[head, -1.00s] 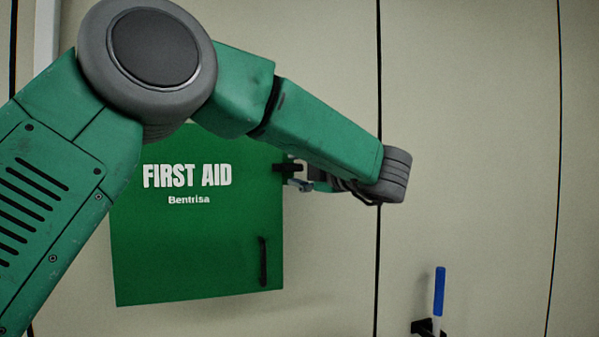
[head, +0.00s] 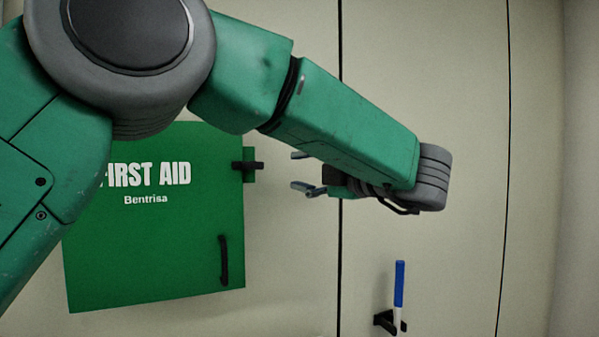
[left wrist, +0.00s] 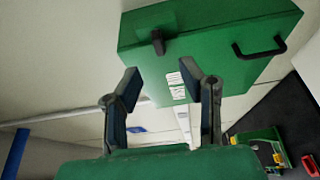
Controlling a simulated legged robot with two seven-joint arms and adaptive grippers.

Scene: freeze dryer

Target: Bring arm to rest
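My left arm comes in from the left in the head view. My left gripper (head: 301,172) points back to the left, its fingers spread apart with nothing between them. It stands clear to the right of the green first aid cabinet (head: 160,245) on the wall. In the left wrist view the two open fingers (left wrist: 158,90) show in front of the cabinet (left wrist: 225,40), empty. My right gripper is not in view.
The cabinet has a black latch (head: 248,166) at its right edge and a black handle (head: 224,260). A blue and white pen-like object (head: 399,285) stands in a black wall holder (head: 384,321) at the lower right. The pale wall panels (head: 440,80) are otherwise bare.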

